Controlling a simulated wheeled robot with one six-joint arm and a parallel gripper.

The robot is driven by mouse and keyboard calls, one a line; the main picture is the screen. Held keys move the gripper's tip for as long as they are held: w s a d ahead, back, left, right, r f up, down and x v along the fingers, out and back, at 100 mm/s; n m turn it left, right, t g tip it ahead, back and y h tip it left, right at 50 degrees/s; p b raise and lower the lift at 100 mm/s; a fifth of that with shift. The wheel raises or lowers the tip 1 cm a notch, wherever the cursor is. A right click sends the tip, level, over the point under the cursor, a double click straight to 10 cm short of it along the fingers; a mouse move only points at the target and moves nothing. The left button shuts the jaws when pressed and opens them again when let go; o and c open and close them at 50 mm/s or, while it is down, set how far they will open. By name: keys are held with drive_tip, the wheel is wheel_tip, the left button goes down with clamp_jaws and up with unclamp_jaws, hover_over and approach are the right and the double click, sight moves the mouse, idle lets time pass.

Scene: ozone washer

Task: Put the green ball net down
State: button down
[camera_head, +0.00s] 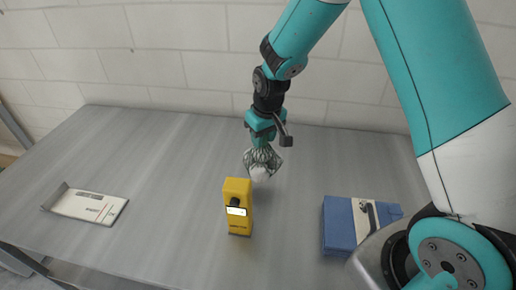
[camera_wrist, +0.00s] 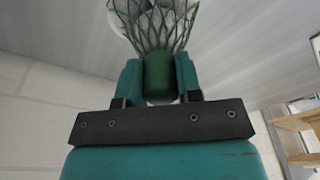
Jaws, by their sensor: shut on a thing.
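The green ball net (camera_head: 262,162) holds white balls and hangs under my gripper (camera_head: 262,132), over the table behind the yellow box. In the wrist view the net's green neck (camera_wrist: 159,72) sits between the two teal fingers of my gripper (camera_wrist: 160,82), which is shut on it. The green mesh and pale balls fan out beyond the fingertips and are cut off by the top edge of that view. Whether the net's bottom touches the table cannot be told.
A yellow box (camera_head: 238,207) stands upright just in front of the net on the grey table (camera_head: 150,180). A blue box (camera_head: 340,226) lies at the right, near my arm. A white flat packet (camera_head: 88,206) lies at the left. The table between packet and yellow box is clear.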

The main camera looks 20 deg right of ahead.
sight(262, 152)
drive_tip(key=shift+f+p, duration=0.6)
drive_tip(key=shift+f, duration=2.15)
drive_tip(key=shift+f, duration=0.2)
drive_tip(key=c, duration=0.8)
unclamp_jaws()
